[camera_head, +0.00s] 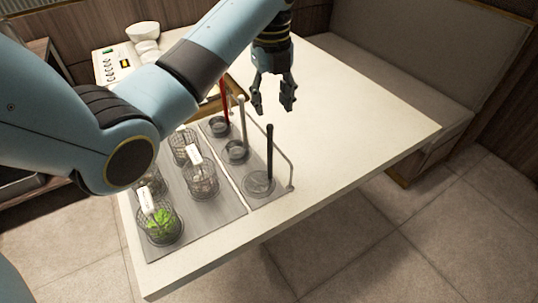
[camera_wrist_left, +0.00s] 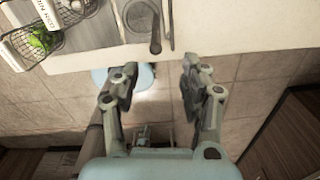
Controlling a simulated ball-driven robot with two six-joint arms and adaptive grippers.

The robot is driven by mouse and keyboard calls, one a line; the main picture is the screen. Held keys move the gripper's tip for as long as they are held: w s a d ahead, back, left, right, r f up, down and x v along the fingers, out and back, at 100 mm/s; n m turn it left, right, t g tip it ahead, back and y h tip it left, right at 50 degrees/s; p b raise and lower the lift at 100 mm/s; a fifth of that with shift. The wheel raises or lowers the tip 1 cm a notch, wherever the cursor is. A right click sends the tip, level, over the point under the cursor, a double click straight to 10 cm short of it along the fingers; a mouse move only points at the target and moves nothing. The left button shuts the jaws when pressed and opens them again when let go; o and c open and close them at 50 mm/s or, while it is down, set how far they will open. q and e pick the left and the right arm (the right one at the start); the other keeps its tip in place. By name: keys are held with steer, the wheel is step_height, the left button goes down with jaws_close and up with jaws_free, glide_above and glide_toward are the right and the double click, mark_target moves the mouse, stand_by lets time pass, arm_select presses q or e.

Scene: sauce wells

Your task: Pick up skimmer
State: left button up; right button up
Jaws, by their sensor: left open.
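A skimmer with a black upright handle and a round, flat-looking head (camera_head: 258,183) stands at the front of the grey utensil rack. Its round head (camera_wrist_left: 136,17) also shows at the top of the left wrist view, with the dark handle beside it. My left gripper (camera_head: 273,101) is open and empty, pointing down above the table, behind the black handle in the head view. In the left wrist view its two fingers (camera_wrist_left: 157,82) are spread with nothing between them. My right gripper is not in view.
A thin metal rail (camera_head: 291,169) edges the rack. Wire baskets (camera_head: 201,182) stand to the left, one holding greens (camera_head: 160,226). The white table (camera_head: 360,115) is clear to the right.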

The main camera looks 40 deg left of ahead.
arm_select(q)
glide_above(271, 144)
steer(key=f, duration=0.4)
steer(key=shift+a+f, duration=0.15)
steer(key=shift+a, duration=0.1)
steer(key=f, duration=0.5)
steer(key=shift+w+f+p, duration=0.15)
steer(key=shift+w+p, duration=0.15)
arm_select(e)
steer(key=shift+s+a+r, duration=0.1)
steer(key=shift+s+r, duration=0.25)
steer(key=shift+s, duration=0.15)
arm_select(q)
steer(key=shift+c, duration=0.4)
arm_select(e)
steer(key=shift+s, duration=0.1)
arm_select(q)
steer(key=c, duration=0.4)
jaws_close()
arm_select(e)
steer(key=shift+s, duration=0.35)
